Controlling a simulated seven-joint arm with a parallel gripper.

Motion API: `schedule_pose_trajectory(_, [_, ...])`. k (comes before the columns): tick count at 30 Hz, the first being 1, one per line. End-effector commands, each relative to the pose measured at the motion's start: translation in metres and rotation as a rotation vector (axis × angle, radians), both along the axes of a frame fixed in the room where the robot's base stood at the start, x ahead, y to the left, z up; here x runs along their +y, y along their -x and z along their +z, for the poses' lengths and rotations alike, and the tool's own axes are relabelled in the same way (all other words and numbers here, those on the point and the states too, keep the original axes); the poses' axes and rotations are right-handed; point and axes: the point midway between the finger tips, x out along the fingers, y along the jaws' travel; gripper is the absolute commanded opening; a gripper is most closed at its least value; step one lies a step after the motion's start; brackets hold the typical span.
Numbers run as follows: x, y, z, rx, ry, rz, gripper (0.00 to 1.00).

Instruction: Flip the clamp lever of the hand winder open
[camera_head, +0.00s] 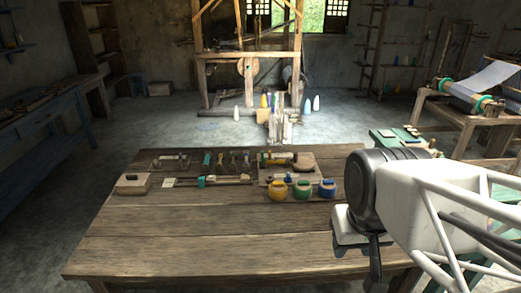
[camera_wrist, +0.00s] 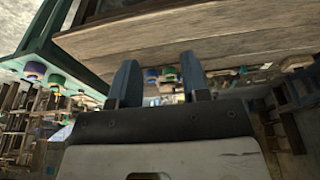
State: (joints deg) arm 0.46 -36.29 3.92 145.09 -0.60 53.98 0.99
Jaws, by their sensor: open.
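My gripper (camera_wrist: 158,82) shows two blue-grey fingers, apart with nothing between them, in the wrist view. In the head view my gripper (camera_head: 374,268) hangs at the right side of the table, well apart from the tools. The hand winder cannot be singled out for sure. A board device with a yellow and green roller (camera_head: 279,160) lies at the back middle of the table. Another small device with a rod (camera_head: 171,161) lies at the back left. A teal-ended piece with a long bar (camera_head: 214,181) lies in front. No clamp lever can be made out at this size.
Yellow (camera_head: 278,190), green (camera_head: 303,189) and blue (camera_head: 327,188) pots stand in front of the roller board. A wooden block (camera_head: 132,184) sits at the left. The front of the wooden table (camera_head: 205,235) is clear. A green table (camera_head: 400,141) stands behind my arm.

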Motion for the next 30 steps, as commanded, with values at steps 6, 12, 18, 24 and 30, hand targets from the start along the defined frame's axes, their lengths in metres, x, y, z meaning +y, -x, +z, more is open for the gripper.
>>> schedule_pose_trajectory(6, [0.000, -0.002, 0.001, 0.001, -0.001, 0.000, 0.12])
schedule_pose_trajectory(12, [0.001, -0.014, 0.007, 0.006, -0.006, 0.000, 0.00])
schedule_pose_trajectory(18, [0.002, -0.039, 0.018, 0.018, -0.018, 0.002, 0.00])
schedule_pose_trajectory(24, [0.004, -0.073, 0.032, 0.029, -0.033, 0.005, 0.00])
schedule_pose_trajectory(30, [0.005, -0.108, 0.043, 0.042, -0.051, 0.006, 0.00])
